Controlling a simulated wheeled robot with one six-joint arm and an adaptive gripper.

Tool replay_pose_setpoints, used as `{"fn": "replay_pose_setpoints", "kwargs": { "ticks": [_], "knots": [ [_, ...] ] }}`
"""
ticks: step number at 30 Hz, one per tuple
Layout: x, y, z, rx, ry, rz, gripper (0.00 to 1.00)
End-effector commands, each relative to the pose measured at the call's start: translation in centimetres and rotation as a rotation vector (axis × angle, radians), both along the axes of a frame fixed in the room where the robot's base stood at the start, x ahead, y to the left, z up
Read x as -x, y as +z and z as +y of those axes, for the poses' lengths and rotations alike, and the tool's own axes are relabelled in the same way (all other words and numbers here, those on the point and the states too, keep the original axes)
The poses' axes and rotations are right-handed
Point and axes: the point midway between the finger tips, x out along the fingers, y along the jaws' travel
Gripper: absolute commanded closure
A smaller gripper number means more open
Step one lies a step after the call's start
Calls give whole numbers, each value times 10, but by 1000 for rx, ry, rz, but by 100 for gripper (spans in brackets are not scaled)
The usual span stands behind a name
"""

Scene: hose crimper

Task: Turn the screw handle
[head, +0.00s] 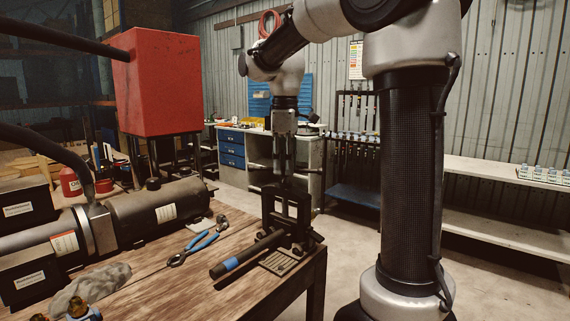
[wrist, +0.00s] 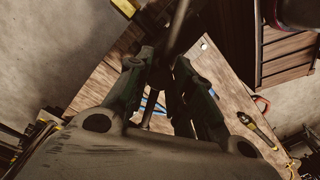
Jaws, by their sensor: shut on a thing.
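A small black press frame (head: 286,212) stands upright at the near right corner of the wooden bench. My gripper (head: 284,172) points straight down above it, with its fingers at the screw handle on top. In the wrist view, my gripper (wrist: 163,64) has its two fingers on either side of the dark bar of the screw handle (wrist: 180,32), closed on it. The exact contact is dark and partly hidden by the fingers. A black hose with a blue band (head: 231,264) lies at the frame's base and sticks out toward the front left.
A large black cylindrical machine (head: 155,212) and a red box (head: 157,82) stand to the left. Open floor lies right of the bench.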

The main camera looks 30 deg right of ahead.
Motion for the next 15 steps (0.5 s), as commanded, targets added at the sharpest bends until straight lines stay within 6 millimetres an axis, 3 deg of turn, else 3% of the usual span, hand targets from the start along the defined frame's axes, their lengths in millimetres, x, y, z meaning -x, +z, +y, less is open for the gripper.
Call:
{"fn": "replay_pose_setpoints", "kwargs": {
  "ticks": [7,15],
  "knots": [
    [0,0,0,2,-242,-2,100],
    [0,1,0,2,-298,-4,100]
  ]
}}
